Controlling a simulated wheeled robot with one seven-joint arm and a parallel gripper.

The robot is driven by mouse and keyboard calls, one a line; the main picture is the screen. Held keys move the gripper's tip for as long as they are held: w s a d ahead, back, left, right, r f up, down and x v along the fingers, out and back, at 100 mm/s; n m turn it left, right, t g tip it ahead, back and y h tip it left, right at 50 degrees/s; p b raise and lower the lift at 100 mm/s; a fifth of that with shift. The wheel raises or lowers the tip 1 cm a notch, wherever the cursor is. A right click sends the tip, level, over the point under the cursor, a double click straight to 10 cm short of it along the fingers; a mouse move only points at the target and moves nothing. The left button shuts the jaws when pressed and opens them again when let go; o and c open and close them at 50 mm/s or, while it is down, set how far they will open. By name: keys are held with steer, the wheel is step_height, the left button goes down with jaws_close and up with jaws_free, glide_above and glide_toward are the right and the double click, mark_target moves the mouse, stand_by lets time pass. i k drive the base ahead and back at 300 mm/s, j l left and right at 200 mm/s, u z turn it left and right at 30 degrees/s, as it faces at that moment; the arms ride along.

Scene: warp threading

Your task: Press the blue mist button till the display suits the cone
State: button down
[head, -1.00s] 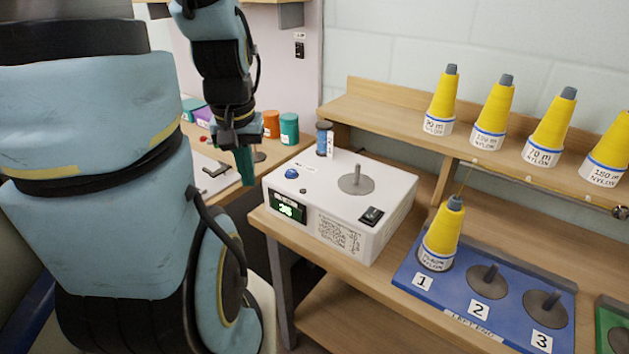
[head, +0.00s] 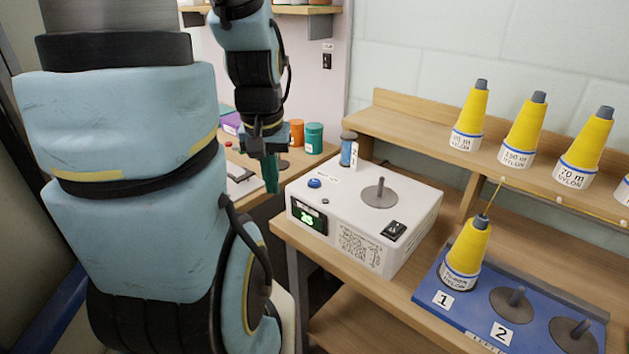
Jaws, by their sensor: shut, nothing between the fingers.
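The display (head: 308,217) on the box's front shows green digits that look like 25. A yellow cone (head: 467,252) stands on the post by label 1 of the blue board (head: 430,287); its label's number is too small to read surely. My gripper (head: 271,182) is shut and empty. It points down just left of the button in the picture, apart from it.
The box also carries a grey spindle (head: 379,193), a black switch (head: 394,231) and a printed chart. Several yellow cones line the shelf (head: 410,116). Posts 2 and 3 are bare.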

mark_target(313, 182)
steer(key=k+l+u, duration=0.2)
steer(key=u, duration=0.2)
steer(key=k+u, duration=0.8)
